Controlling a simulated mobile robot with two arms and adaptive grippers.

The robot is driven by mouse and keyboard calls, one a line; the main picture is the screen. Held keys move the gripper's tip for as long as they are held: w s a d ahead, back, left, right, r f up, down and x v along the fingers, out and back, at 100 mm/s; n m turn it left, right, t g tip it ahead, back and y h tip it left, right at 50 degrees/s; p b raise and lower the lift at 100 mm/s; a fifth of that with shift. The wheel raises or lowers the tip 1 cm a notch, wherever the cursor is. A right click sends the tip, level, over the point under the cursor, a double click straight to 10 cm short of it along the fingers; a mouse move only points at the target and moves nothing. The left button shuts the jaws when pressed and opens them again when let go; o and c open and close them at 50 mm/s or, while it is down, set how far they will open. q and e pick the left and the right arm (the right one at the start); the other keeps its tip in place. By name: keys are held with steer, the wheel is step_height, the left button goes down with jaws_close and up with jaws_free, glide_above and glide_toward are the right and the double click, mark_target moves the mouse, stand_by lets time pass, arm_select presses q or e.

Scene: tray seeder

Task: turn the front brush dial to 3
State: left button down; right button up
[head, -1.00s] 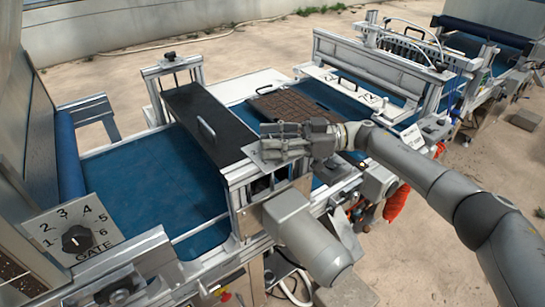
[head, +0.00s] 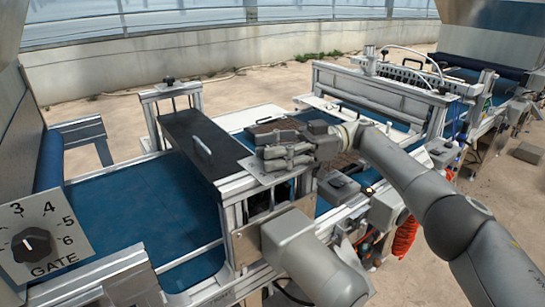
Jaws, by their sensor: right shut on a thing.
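My right gripper (head: 288,157) reaches in from the right to a small grey plate (head: 262,172) on top of the machine's side frame, beside the black cover. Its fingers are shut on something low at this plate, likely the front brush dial. The fingers hide the knob, its pointer and any numbers, so I cannot read the setting. My left gripper is not in view.
Another dial, marked GATE (head: 32,246), stands at the left edge. The black cover (head: 195,140) with a handle spans the blue belt (head: 140,215). A grey motor housing (head: 315,265) juts out in front.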

stand_by(0.3)
steer(key=o, duration=1.1)
steer(key=shift+a, duration=0.1)
steer(key=shift+c, duration=0.2)
steer(key=shift+r, duration=0.1)
step_height(320, 180, up, 10)
steer(key=shift+f, duration=0.1)
